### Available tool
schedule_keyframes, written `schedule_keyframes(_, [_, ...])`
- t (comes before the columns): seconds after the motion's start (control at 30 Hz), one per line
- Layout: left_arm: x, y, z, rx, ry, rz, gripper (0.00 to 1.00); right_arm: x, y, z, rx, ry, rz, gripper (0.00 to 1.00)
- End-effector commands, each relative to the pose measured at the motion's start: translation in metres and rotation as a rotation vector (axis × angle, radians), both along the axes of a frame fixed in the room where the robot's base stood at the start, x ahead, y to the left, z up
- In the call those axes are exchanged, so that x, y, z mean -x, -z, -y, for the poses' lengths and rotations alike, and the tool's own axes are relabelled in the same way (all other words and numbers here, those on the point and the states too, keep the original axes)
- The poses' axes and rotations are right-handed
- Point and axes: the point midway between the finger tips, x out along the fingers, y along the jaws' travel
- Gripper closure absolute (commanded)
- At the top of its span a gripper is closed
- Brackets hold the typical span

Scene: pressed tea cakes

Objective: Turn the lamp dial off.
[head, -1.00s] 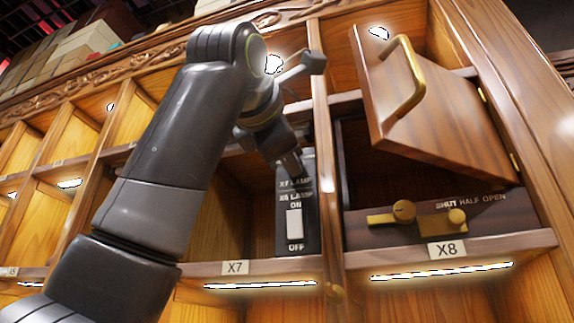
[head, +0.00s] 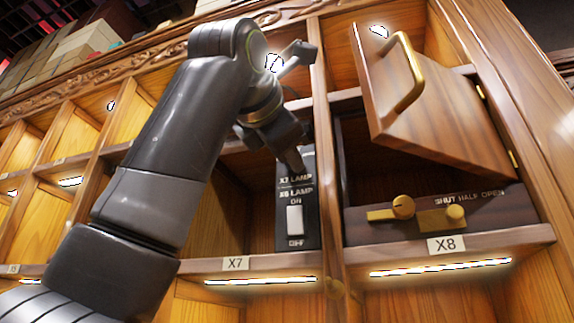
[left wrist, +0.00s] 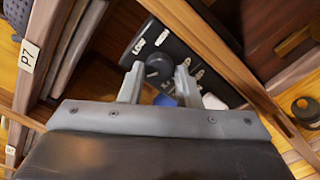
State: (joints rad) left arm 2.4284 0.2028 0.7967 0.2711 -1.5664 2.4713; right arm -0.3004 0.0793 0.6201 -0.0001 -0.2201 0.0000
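The lamp dial (left wrist: 158,68) is a dark round knob on a black panel (left wrist: 178,42) marked LOW and HIGH in the left wrist view. In the head view the panel (head: 311,218) stands in compartment X7, and my gripper hides the dial. My left gripper (left wrist: 158,74) is open, its two fingers apart with the dial between or just beyond their tips. I cannot tell whether they touch it. In the head view my left gripper (head: 292,160) is at the panel's upper part. My right gripper is not in view.
A white ON/OFF switch (head: 295,219) sits low on the same panel. Right of it, a wooden door (head: 440,110) with a brass handle (head: 408,85) hangs open above X8. A brass latch (head: 440,218) marked SHUT, HALF, OPEN is below. A wooden divider (head: 325,170) stands close to the panel.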

Motion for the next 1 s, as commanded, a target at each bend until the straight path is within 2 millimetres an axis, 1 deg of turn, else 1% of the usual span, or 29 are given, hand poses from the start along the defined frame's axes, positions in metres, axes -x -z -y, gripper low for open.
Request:
schedule_keyframes(0.03, [-0.001,0.002,0.001,-0.002,0.0,-0.006,0.64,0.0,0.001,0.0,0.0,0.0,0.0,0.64])
schedule_keyframes(0.13, [-0.001,0.002,0.001,-0.001,0.0,-0.003,0.51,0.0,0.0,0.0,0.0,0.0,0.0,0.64])
schedule_keyframes(0.17, [-0.001,0.001,0.001,-0.001,0.0,-0.003,0.5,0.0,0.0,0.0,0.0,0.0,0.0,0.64])
schedule_keyframes(0.43, [0.001,0.0,0.0,-0.001,-0.001,0.001,0.5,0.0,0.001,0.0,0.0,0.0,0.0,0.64])
schedule_keyframes(0.57, [0.01,0.001,-0.003,0.0,0.0,0.004,0.5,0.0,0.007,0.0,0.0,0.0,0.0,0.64])
schedule_keyframes(0.67, [0.027,0.003,-0.009,0.001,-0.001,0.007,0.5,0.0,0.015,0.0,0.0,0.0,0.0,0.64])
schedule_keyframes(0.8, [0.059,0.004,-0.019,0.001,0.0,0.006,0.5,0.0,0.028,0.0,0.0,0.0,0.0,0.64])
schedule_keyframes(1.0, [0.107,0.003,-0.035,0.001,0.0,0.005,0.5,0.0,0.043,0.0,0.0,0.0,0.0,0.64])
